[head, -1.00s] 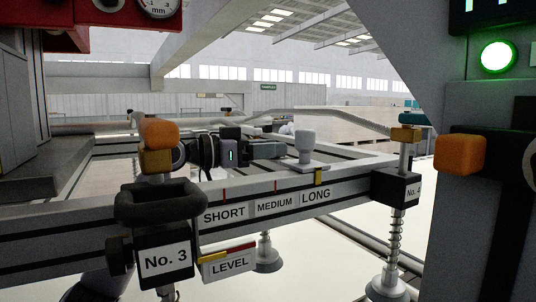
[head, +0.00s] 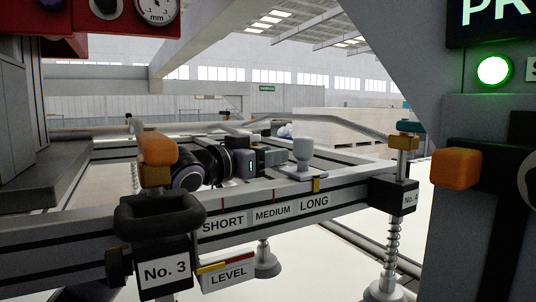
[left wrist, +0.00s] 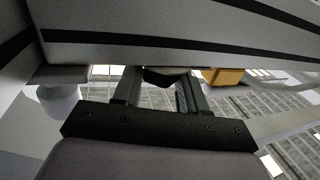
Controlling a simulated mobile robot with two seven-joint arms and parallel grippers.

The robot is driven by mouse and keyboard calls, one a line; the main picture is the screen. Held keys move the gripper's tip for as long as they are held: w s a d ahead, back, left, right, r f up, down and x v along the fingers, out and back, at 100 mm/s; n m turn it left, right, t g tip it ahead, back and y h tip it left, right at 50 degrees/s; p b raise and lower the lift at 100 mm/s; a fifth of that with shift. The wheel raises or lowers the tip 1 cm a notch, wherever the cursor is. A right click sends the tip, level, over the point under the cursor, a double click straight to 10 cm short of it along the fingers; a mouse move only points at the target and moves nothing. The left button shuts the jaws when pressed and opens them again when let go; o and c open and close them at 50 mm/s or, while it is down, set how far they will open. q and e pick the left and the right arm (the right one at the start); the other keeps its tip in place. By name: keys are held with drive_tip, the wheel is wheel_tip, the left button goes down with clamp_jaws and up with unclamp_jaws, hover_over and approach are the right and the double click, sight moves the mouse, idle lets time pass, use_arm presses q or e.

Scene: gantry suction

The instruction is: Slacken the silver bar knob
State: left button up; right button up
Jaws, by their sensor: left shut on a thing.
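The silver bar (head: 345,183) runs across the head view with SHORT, MEDIUM and LONG labels on its face. A pale post (head: 303,152) stands on its plate above LONG. My left gripper (head: 270,157) comes in from the left behind the bar, left of the post; its fingertips are hard to make out there. In the left wrist view the two fingers of my left gripper (left wrist: 160,88) reach under the bar (left wrist: 170,40) and are closed about a dark rounded piece, the bar knob (left wrist: 165,77). The bar's edge hides most of the knob. My right gripper is out of view.
A black-handled No. 3 block (head: 165,270) with an orange cap stands front left, with a LEVEL tag beside it. The No. 4 spring post (head: 393,240) stands right. A grey column with an orange block (head: 455,168) and green lamp is at far right.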

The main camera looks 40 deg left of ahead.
use_arm(q)
drive_tip(key=o, duration=1.1)
drive_tip(key=shift+c, duration=0.2)
drive_tip(key=shift+a+m+h, duration=0.1)
drive_tip(key=shift+m+h, duration=0.2)
drive_tip(key=shift+h, duration=0.2)
